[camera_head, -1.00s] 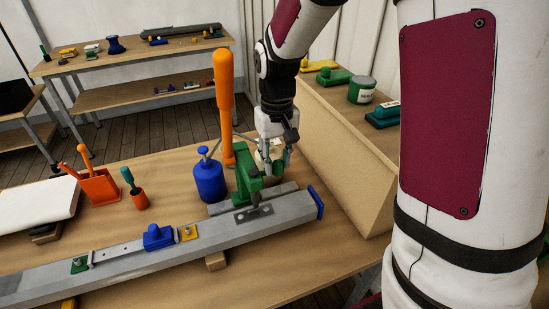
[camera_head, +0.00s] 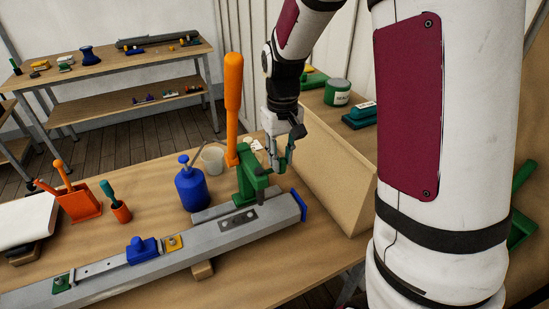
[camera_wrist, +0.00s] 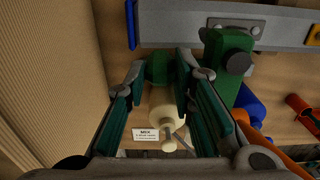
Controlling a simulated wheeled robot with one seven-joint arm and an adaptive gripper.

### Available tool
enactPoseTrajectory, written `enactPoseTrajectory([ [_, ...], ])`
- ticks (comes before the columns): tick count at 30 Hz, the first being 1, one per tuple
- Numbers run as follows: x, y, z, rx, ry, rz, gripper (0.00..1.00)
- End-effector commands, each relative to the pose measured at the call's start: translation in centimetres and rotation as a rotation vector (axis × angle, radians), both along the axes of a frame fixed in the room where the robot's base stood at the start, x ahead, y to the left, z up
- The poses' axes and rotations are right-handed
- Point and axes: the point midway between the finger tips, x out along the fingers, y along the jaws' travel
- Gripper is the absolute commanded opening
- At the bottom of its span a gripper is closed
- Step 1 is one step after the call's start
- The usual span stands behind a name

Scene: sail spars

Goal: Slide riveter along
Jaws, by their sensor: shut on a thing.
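The riveter is a green tool (camera_head: 245,186) with a tall orange lever (camera_head: 233,100). It stands upright at the grey spar (camera_head: 190,253), close to the spar's blue end cap (camera_head: 299,205). In the wrist view its green body (camera_wrist: 225,85) is right of my fingers, beside the spar (camera_wrist: 190,22). My gripper (camera_head: 279,158) is just right of the riveter. In the wrist view my gripper (camera_wrist: 163,72) is shut on a green block (camera_wrist: 160,66), seemingly a part of the riveter; its link to the body is hard to see.
A blue bottle (camera_head: 191,187) and a pale cup (camera_head: 213,158) stand left of the riveter. A blue clamp-like piece (camera_head: 142,250) sits on the spar. A tan box-like wall (camera_head: 325,175) is close on the right.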

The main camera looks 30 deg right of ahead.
Motion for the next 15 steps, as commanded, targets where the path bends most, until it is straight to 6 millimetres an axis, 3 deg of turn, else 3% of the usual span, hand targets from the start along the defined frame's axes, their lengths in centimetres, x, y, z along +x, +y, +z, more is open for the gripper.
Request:
enactPoseTrajectory([
  [15,-0.1,-3.4,0.0,-0.001,0.001,-0.002,0.0],
])
